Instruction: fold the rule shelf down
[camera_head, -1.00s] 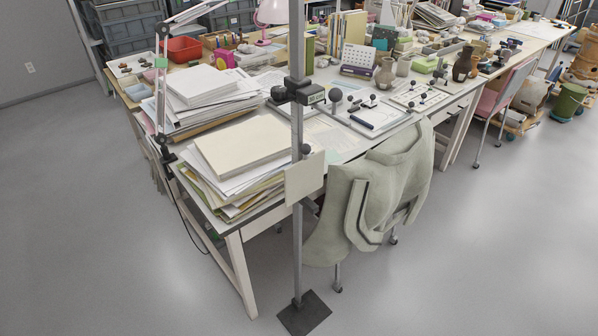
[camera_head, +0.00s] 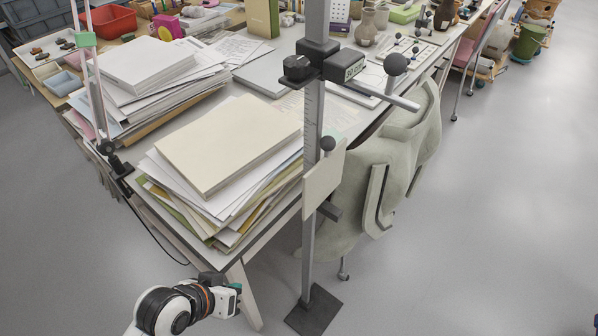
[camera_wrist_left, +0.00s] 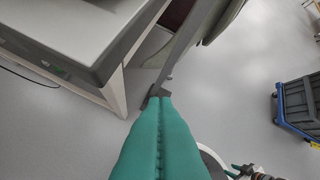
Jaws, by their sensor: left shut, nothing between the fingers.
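The rule is a grey upright post (camera_head: 312,110) with scale marks, standing on a dark square foot (camera_head: 314,311) on the floor. The rule shelf is a cream plate (camera_head: 323,180) on the post, standing steeply on edge, with a dark round knob (camera_head: 328,143) at its top. My left gripper (camera_head: 234,299) is low at the bottom left of the head view, left of the post and well below the shelf, apart from it. In the left wrist view its green fingers (camera_wrist_left: 158,97) are shut and empty, with a grey bar, seemingly the post (camera_wrist_left: 187,45), beyond them.
The table corner (camera_head: 236,262) with stacked papers (camera_head: 225,150) lies left of the post. A dark clamp (camera_head: 325,65) with a rod sits higher on the post. A chair with a draped coat (camera_head: 385,170) stands close at the right. The front floor is open.

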